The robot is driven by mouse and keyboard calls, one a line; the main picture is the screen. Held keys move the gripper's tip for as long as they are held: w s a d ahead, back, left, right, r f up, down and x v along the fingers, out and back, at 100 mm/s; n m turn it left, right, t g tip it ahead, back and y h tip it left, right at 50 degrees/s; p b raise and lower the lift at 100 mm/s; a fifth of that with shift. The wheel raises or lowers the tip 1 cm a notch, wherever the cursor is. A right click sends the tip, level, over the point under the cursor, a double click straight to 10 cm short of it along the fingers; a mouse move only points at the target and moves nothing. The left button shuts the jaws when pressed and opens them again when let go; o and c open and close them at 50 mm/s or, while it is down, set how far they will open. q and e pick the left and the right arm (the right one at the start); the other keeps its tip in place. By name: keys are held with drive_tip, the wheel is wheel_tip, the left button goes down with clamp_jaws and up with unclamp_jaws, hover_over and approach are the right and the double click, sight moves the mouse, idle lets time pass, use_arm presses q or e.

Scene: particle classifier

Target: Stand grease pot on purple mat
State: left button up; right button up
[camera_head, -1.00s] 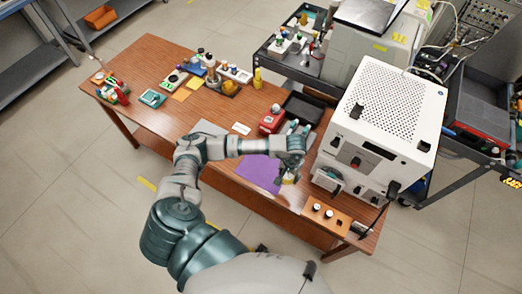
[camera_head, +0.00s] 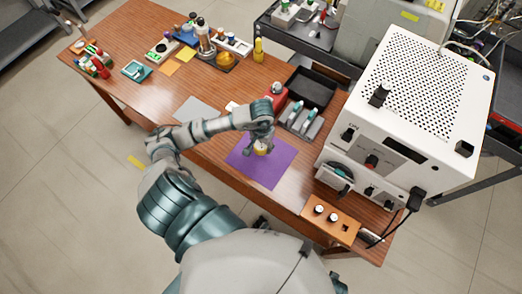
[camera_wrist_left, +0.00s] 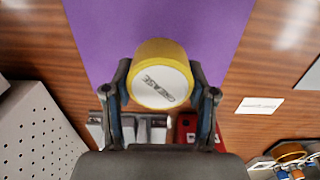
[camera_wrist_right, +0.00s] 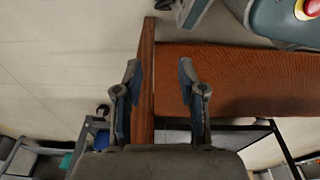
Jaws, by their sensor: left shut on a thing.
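The grease pot is a yellow pot with a white lid lettered GREASE (camera_wrist_left: 160,78). In the left wrist view it sits between both fingers of my left gripper (camera_wrist_left: 162,95), which is shut on it. In the head view the pot (camera_head: 261,150) and the left gripper (camera_head: 258,146) are over the middle of the purple mat (camera_head: 266,175). I cannot tell whether the pot's base touches the mat. The mat also fills the upper middle of the left wrist view (camera_wrist_left: 100,40). My right gripper (camera_wrist_right: 157,75) is open and empty near the wooden table's edge.
The white perforated machine (camera_head: 415,110) stands right of the mat. A grey rack (camera_head: 300,120), black tray (camera_head: 311,87) and red object (camera_head: 277,92) are behind the mat. A grey sheet (camera_head: 198,110) lies left.

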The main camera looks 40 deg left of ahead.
sight(264, 151)
use_arm(q)
drive_tip(key=shift+d+f, duration=0.6)
drive_tip(key=shift+d, duration=0.2)
drive_tip(key=f, duration=0.3)
drive_tip(key=shift+s+a+f, duration=0.1)
drive_tip(key=shift+a, duration=0.1)
drive_tip(key=shift+a+f, duration=0.2)
drive_tip(key=shift+a, duration=0.45)
drive_tip(key=o, duration=1.2)
drive_tip(key=shift+a, duration=0.15)
drive_tip(key=shift+d+r, duration=0.15)
drive_tip(key=shift+d, duration=0.55)
drive_tip(key=shift+d+r, duration=0.1)
drive_tip(key=shift+r, duration=0.2)
drive_tip(key=r, duration=0.7)
drive_tip(key=a+r, duration=0.1)
drive_tip(key=r, duration=0.3)
drive_tip(key=shift+d+r, duration=0.2)
drive_tip(key=shift+d, duration=0.2)
use_arm(e)
drive_tip(key=shift+s+d+f, duration=0.15)
drive_tip(key=shift+d+f, duration=0.25)
drive_tip(key=shift+d, duration=0.05)
